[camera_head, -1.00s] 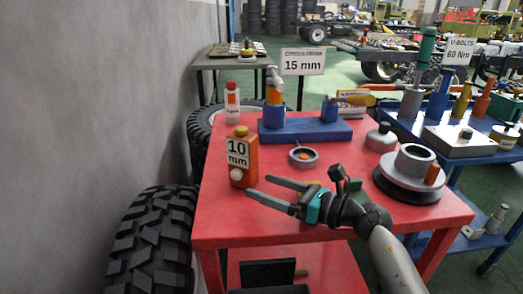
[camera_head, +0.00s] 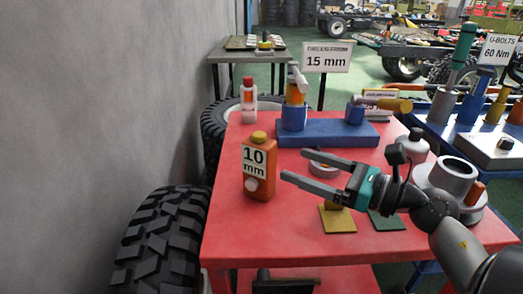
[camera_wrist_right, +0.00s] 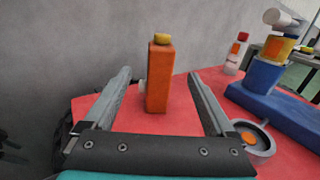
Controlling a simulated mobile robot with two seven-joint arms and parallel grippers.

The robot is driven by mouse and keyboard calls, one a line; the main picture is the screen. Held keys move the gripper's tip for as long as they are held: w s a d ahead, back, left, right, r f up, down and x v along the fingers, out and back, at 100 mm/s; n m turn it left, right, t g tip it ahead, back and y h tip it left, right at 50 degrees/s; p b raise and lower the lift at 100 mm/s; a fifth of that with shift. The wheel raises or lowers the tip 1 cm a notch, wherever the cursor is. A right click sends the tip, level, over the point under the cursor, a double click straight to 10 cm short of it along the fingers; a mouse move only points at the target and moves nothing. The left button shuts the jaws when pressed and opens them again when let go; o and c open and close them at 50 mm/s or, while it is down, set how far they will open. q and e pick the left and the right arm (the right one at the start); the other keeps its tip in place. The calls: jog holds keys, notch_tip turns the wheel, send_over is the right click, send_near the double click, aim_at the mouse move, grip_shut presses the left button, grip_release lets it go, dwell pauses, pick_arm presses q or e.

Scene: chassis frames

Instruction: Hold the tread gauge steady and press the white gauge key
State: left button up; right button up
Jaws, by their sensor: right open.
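The tread gauge (camera_head: 262,178) is an upright orange box with a yellow knob on top and a "10 mm" label. It stands on the red table near its left edge. The white gauge key (camera_head: 252,185) is a round button low on its front. My right gripper (camera_head: 294,164) is open and empty, just right of the gauge, fingers pointing at it. In the right wrist view the gauge (camera_wrist_right: 159,80) appears between the two fingers, apart from both. My left gripper is not in view.
A red-capped white bottle (camera_head: 249,103) and a blue fixture block (camera_head: 325,133) stand behind. A grey ring part (camera_head: 323,164) is partly hidden by my gripper. A large grey hub (camera_head: 452,176) stands at right. The table (camera_head: 240,235) is bare in front of the gauge.

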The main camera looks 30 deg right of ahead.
aim_at(246, 147)
jog(key=x, duration=1.1)
jog(key=shift+w+a, duration=0.1)
jog(key=shift+w, duration=0.15)
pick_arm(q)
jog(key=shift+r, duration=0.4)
pick_arm(e)
jog(key=shift+x, duration=0.95)
grip_shut()
jog(key=shift+f, duration=0.1)
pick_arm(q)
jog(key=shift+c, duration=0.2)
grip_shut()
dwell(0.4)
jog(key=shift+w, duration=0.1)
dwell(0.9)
